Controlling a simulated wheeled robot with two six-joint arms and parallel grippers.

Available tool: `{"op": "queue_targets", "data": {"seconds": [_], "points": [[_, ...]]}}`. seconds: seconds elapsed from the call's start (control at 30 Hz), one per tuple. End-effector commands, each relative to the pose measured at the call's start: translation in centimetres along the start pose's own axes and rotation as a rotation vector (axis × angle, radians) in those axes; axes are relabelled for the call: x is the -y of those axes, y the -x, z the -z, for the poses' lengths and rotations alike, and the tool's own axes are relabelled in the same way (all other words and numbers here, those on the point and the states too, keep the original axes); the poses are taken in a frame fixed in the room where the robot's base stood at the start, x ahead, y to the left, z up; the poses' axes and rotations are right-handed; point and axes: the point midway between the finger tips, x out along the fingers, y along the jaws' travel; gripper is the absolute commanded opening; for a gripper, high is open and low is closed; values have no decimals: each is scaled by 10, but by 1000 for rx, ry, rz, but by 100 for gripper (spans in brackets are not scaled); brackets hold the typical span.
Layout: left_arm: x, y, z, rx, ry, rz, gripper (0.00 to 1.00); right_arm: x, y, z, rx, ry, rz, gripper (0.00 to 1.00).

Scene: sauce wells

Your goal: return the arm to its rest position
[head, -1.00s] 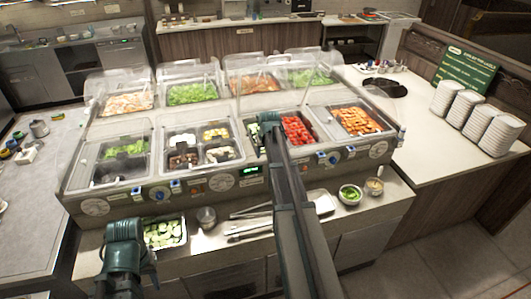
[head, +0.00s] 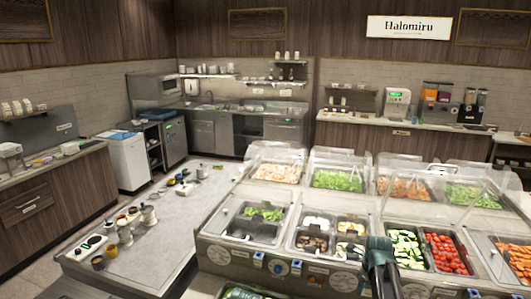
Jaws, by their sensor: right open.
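My right gripper (head: 379,244) is in the lower middle right of the head view, dark green, with its arm coming up from the bottom edge. It shows in front of the right edge of the well with several small compartments (head: 312,247) and left of the cucumber well (head: 405,249). Its jaws are open, and I see nothing held between them. Its height above the counter is hard to tell. My left gripper is not clearly in view.
The salad bar (head: 300,268) with clear covers and a tomato well (head: 446,252) fills the lower right. A grey side counter (head: 165,225) on the left holds several jars and small items. A tray (head: 240,293) is cut off at the bottom edge.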

Motion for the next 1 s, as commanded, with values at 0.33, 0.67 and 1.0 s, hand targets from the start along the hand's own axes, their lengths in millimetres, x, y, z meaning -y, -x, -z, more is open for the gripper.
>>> {"op": "queue_targets", "data": {"seconds": [0.33,0.67,1.0], "points": [[-5,-55,4,-1,-4,1,41,-185,-24,-13,-11,1167,-144,56],[-9,-98,6,-1,-7,2,41,-324,-31,17,68,2232,-295,56],[-11,-116,7,-2,-8,2,41,-385,-31,45,162,2818,-393,56]]}}
